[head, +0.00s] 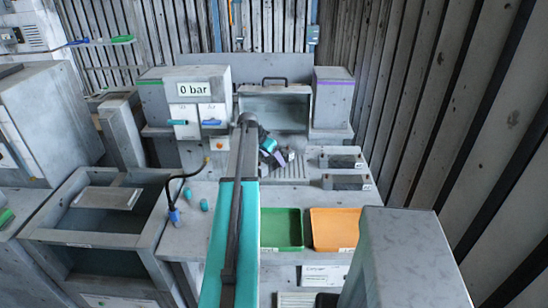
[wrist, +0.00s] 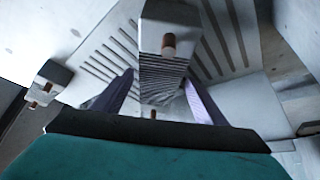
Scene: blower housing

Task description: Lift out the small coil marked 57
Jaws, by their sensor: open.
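In the wrist view, a grey finned block (wrist: 162,68) with a copper stub on its top end stands between my fingers. It looks like a coil, but no number 57 can be read on it. My gripper (wrist: 159,78) is open, with one finger on each side of the block. I cannot tell whether either finger touches it. In the head view my gripper (head: 268,150) is over the slotted plate at the middle of the bench, and my arm hides part of that area.
A second grey block with copper ends (wrist: 48,85) lies left. Two dark labelled blocks (head: 342,161) (head: 347,182) lie right of the slotted plate (head: 292,168). Green (head: 281,229) and orange (head: 334,229) trays stand in front. An open housing (head: 274,108) stands behind.

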